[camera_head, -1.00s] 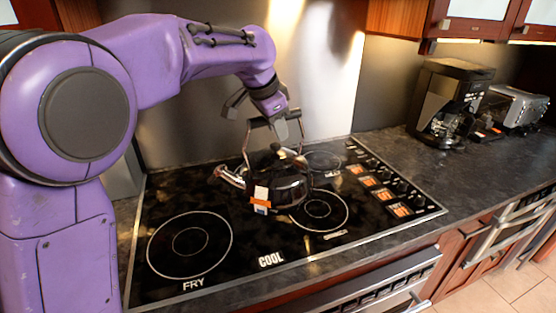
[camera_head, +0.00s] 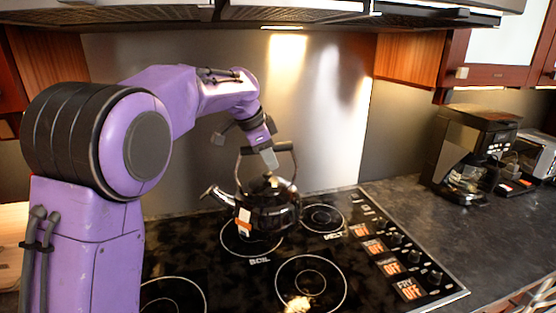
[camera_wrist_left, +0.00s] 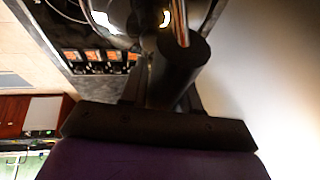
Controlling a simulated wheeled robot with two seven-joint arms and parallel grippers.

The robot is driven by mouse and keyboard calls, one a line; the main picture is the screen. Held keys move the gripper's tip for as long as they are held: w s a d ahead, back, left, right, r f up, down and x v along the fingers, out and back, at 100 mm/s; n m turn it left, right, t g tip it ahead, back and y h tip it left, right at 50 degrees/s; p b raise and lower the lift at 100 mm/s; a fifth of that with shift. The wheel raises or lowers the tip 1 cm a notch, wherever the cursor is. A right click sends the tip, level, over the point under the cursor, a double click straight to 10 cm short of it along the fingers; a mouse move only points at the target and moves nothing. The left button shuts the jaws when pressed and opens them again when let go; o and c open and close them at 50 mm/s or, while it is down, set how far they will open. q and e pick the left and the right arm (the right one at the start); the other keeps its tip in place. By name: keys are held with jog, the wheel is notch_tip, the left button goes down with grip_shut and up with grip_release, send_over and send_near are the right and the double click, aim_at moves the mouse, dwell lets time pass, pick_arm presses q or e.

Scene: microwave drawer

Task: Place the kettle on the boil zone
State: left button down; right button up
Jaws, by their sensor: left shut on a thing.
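The dark, shiny kettle (camera_head: 270,212) is upright, with its spout to the left and an orange-and-white tag on its side. My left gripper (camera_head: 268,153) is shut on the kettle's top handle, above the body. The boil zone is a white ring (camera_head: 229,241) at the back left of the cooktop, with its label just in front. The kettle covers much of the ring, sitting toward its right side. I cannot tell whether its base touches the glass. In the left wrist view, the kettle (camera_wrist_left: 122,18) shows at the top, with the dark handle between the fingers. My right gripper is out of view.
The melt ring (camera_head: 322,218) lies right of the kettle. Control knobs (camera_head: 413,257) line the right edge. A coffee maker (camera_head: 472,155) stands farther right. A hood (camera_head: 300,15) overhangs.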

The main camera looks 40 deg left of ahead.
pick_arm(q)
jog(key=a, duration=0.2)
jog(key=w+a+f+p, duration=0.1)
jog(key=shift+a+f, duration=0.1)
jog(key=shift+a, duration=0.25)
jog(key=a+f, duration=0.2)
jog(key=w+a+f+p, duration=0.1)
jog(key=a+f, duration=0.1)
jog(key=f, duration=0.1)
jog(key=shift+f, duration=0.15)
jog(key=shift+a+f+p, duration=0.2)
jog(key=shift+f+p, duration=0.05)
jog(key=shift+p, duration=0.05)
jog(key=shift+w+a+f, duration=0.1)
jog(key=shift+a+f, duration=0.1)
jog(key=shift+f, duration=1.55)
jog(key=c, duration=0.8)
grip_release()
jog(key=shift+d+f, duration=0.1)
jog(key=shift+s, duration=0.2)
